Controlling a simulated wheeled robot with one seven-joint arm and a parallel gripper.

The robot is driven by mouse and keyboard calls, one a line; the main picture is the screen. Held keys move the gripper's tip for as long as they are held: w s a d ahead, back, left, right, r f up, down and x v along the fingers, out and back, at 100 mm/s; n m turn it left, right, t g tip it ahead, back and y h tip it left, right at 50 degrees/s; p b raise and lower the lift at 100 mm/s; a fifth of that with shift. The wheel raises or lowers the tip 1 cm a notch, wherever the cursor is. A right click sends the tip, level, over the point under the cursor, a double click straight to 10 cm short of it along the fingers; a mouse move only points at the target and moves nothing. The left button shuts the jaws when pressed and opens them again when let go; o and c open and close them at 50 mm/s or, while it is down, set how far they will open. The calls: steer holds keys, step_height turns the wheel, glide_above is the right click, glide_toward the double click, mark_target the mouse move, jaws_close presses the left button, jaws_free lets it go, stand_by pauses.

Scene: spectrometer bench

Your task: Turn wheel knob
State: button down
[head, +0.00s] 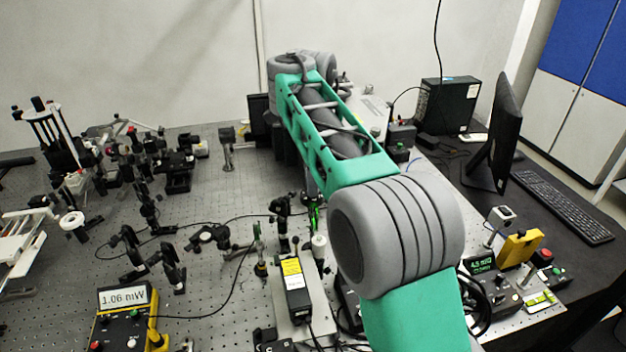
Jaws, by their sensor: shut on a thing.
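My green and grey arm reaches from the lower right over the optical table (215,285) toward its back. The arm's far end bends down behind its own links, so my gripper and whatever it holds are hidden. I cannot pick out the wheel knob with certainty; the arm covers part of the bench at the middle and back.
A power meter (124,318) reading 1.06 mW stands at the front left. Several optic mounts (172,262) crowd the left and middle. A monitor (497,135), keyboard (562,205) and a second meter with yellow parts (520,248) are at right.

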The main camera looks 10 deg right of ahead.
steer(key=m+p, duration=0.1)
steer(key=m, duration=0.6)
steer(key=m+p, duration=0.1)
steer(key=m, duration=0.5)
steer(key=shift+m, duration=0.3)
stand_by(0.4)
steer(key=c, duration=1.3)
jaws_free()
steer(key=shift+c, duration=0.2)
step_height(320, 180, up, 8)
steer(key=p, duration=0.6)
steer(key=shift+p, duration=0.4)
steer(key=shift+f, duration=0.1)
